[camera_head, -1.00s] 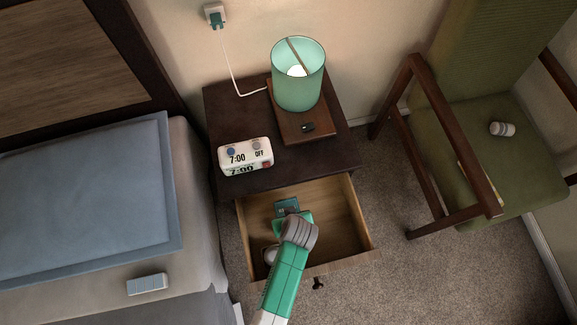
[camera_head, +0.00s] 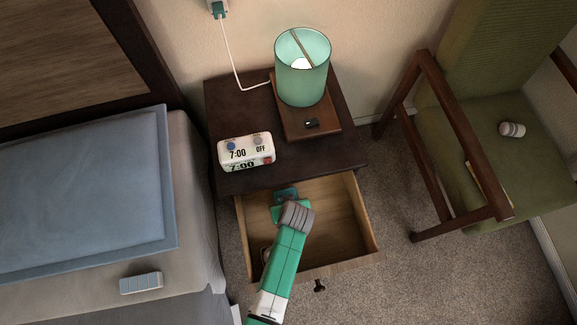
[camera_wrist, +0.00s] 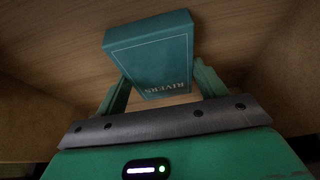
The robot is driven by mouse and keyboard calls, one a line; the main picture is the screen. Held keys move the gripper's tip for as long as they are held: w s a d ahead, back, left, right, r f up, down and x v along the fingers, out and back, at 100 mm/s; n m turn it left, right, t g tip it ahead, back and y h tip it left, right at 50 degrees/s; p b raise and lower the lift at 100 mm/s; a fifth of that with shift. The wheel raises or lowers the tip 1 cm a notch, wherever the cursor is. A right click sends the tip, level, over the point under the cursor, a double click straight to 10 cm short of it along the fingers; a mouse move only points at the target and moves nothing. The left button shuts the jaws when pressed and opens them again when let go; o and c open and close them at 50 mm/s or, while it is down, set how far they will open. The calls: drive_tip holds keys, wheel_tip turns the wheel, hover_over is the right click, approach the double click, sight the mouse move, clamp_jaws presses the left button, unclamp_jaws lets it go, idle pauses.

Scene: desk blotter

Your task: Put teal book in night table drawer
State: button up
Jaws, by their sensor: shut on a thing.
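The teal book (camera_head: 284,194) is small and dark teal; in the wrist view its cover (camera_wrist: 150,48) shows the title "RIVERS" upside down. My gripper (camera_wrist: 160,84) is shut on the book, with a green finger at each side of its near end. In the head view my gripper (camera_head: 286,206) reaches down into the open drawer (camera_head: 343,215) of the dark night table (camera_head: 232,100). The book is over the drawer's inside, near its back. I cannot tell whether it touches the drawer bottom. My arm hides part of the drawer's left and front.
A clock (camera_head: 246,151) and a teal lamp (camera_head: 302,70) on a brown base (camera_head: 308,124) stand on the night table. The bed (camera_head: 190,190) is at left, a green chair (camera_head: 500,150) at right. The drawer's right side looks clear.

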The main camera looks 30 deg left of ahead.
drive_tip(key=o, duration=1.1)
drive_tip(key=shift+s, duration=0.15)
drive_tip(key=shift+c, duration=0.2)
drive_tip(key=shift+r, duration=0.15)
drive_tip(key=p+v, duration=0.5)
drive_tip(key=v, duration=0.7)
drive_tip(key=shift+p, duration=0.4)
